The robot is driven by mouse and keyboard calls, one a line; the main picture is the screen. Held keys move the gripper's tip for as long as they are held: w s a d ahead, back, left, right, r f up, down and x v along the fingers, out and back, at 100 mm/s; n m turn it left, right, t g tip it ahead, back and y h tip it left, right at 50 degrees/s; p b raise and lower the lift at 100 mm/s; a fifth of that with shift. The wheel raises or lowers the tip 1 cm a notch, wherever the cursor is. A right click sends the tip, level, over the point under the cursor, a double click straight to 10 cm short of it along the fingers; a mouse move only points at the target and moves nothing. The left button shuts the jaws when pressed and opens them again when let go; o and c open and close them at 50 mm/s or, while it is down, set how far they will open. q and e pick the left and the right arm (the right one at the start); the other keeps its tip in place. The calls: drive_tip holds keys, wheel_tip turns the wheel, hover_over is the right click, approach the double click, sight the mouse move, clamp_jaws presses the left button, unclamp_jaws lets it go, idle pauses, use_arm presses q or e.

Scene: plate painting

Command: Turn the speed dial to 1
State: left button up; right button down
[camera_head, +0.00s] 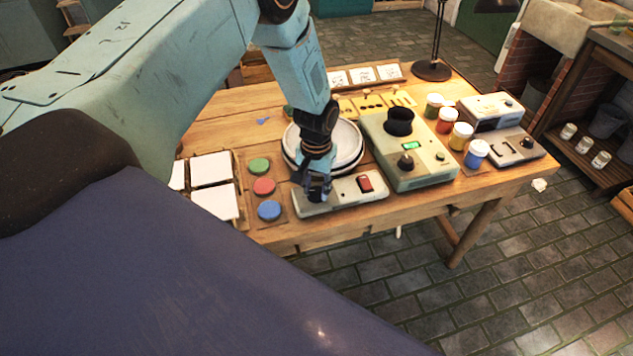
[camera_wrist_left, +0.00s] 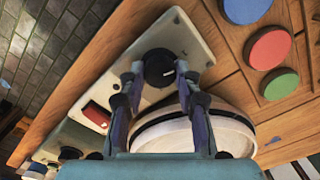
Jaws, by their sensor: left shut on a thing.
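The speed dial (camera_wrist_left: 159,68) is a black round knob with a pale mark, on a cream control box (camera_head: 342,199) at the table's front edge. The box also carries a red switch (camera_head: 365,184); the switch shows in the left wrist view (camera_wrist_left: 97,115) too. My left gripper (camera_head: 317,193) points down over the left end of the box and hides the dial in the head view. In the left wrist view its fingers (camera_wrist_left: 159,72) are on both sides of the dial, shut on it. I cannot read any numbers. My right gripper is not in view.
A round white plate (camera_head: 347,140) on a turntable stands right behind the box. Red, green and blue discs (camera_head: 264,186) lie left of it. A green-grey machine (camera_head: 418,172) and paint jars (camera_head: 461,135) stand to the right. White tiles (camera_head: 211,168) lie at the left.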

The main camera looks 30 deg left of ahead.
sight(316, 190)
use_arm(q)
drive_tip(key=shift+w+r+n, duration=0.15)
drive_tip(key=shift+n, duration=0.45)
drive_tip(key=shift+p, duration=0.3)
drive_tip(key=o, duration=1.2)
drive_tip(key=shift+c, duration=0.2)
wheel_tip(316, 190, up, 12)
